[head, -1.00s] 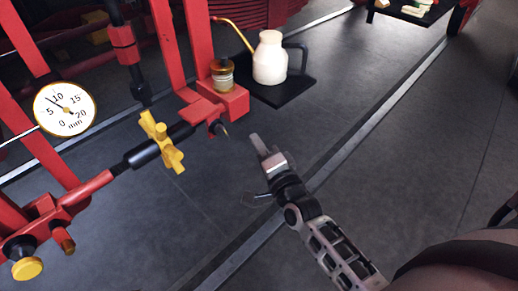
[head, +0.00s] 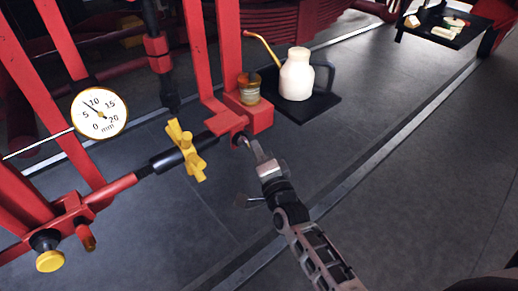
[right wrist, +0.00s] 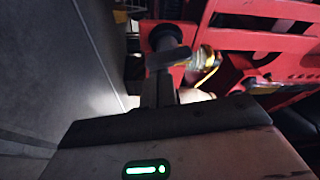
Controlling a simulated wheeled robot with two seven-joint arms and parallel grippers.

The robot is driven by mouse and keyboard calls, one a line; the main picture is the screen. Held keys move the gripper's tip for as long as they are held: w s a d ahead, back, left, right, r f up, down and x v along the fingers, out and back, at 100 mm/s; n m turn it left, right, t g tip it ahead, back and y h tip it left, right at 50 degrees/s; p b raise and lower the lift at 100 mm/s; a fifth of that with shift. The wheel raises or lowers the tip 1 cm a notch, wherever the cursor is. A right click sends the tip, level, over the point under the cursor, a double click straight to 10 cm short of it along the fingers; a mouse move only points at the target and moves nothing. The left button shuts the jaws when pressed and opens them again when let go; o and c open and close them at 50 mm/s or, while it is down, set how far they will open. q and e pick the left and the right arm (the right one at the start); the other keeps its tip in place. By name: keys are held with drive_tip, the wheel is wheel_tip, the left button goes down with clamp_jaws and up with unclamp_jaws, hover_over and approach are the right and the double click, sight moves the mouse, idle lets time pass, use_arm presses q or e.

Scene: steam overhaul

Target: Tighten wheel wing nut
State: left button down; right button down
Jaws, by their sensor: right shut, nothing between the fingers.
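A yellow winged piece (head: 186,150), which looks like the wing nut, sits on a black sleeve (head: 168,160) of the red rod in the head view. The rod ends at a red block with a dark fitting (head: 239,137) on its front. My right gripper (head: 254,149) is shut and empty, its tips close to this fitting; I cannot tell whether they touch. It is to the right of the yellow piece and apart from it. In the right wrist view the fingers (right wrist: 166,62) show in front of red parts. My left gripper is not in view.
A dial gauge (head: 99,112) is at the left, above a yellow knob (head: 50,261). A glass jar (head: 249,88) stands on the red block. A white oil can (head: 296,75) stands on a black tray (head: 322,107). Open floor (head: 420,150) lies to the right.

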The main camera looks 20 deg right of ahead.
drive_tip(key=shift+s+a+f+m+p, duration=0.15)
drive_tip(key=shift+a+m+p, duration=0.1)
drive_tip(key=shift+a, duration=0.1)
drive_tip(key=shift+s+a+f+m+p, duration=0.1)
drive_tip(key=shift+a+f+m+p, duration=0.1)
drive_tip(key=shift+a+m, duration=0.1)
drive_tip(key=shift+s+a+f, duration=0.1)
idle(0.3)
drive_tip(key=d, duration=0.5)
drive_tip(key=s, duration=0.8)
drive_tip(key=shift+s+r+b, duration=0.2)
drive_tip(key=shift+r+b, duration=0.1)
drive_tip(key=shift+r, duration=0.05)
